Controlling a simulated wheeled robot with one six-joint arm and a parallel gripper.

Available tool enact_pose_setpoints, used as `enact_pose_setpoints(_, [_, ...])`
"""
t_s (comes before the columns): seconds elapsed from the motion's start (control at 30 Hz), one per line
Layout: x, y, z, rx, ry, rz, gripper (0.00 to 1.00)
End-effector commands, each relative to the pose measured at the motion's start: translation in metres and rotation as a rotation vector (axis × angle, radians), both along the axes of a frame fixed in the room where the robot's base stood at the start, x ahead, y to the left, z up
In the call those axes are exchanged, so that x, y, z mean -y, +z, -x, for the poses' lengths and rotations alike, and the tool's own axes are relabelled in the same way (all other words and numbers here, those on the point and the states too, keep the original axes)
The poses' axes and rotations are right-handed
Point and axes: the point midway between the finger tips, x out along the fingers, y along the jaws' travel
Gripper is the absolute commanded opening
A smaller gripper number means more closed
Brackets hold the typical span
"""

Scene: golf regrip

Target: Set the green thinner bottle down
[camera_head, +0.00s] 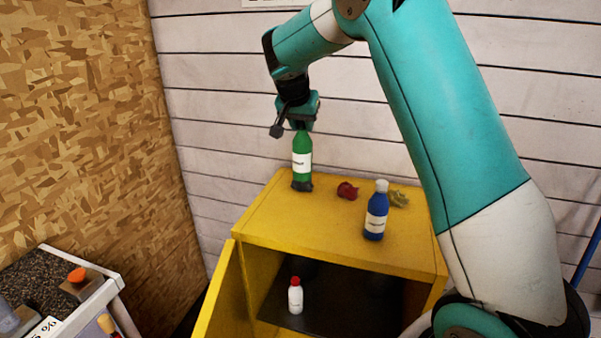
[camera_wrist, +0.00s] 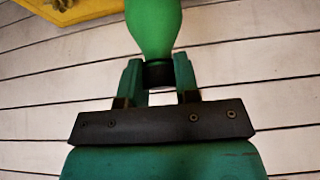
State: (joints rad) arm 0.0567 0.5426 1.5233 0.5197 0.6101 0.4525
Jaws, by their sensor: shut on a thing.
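The green thinner bottle (camera_head: 302,145), with a white label and dark base, is upright at the back left of the yellow cabinet's top (camera_head: 290,222). I cannot tell whether its base touches the top or hangs just above it. My gripper (camera_head: 301,124) is above the bottle and shut on its neck. In the wrist view the green bottle (camera_wrist: 155,25) extends away from my gripper (camera_wrist: 158,75), with its dark neck between the two fingers.
A blue bottle (camera_head: 376,215), a crumpled red rag (camera_head: 347,190) and a yellowish rag (camera_head: 398,198) are on the cabinet top. The front left of the top is clear. A white red-capped bottle (camera_head: 295,298) stands inside the open cabinet. The yellow door (camera_head: 224,300) hangs open at left.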

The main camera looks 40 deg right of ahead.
Motion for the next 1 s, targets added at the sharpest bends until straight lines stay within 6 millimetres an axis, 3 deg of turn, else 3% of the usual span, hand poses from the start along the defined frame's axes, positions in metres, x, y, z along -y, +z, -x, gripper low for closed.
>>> enact_pose_setpoints(0.13, [-0.003, -0.040, 0.000, -0.007, 0.004, -0.001, 0.00])
enact_pose_setpoints(0.3, [-0.002, -0.072, 0.000, -0.003, 0.003, -0.001, 0.00])
enact_pose_setpoints(0.47, [-0.001, -0.086, 0.000, -0.001, 0.002, -0.001, 0.00])
enact_pose_setpoints(0.7, [0.000, -0.120, 0.000, -0.001, 0.001, 0.000, 0.00])
enact_pose_setpoints(1.0, [0.000, -0.125, 0.000, 0.002, 0.000, 0.000, 0.00])
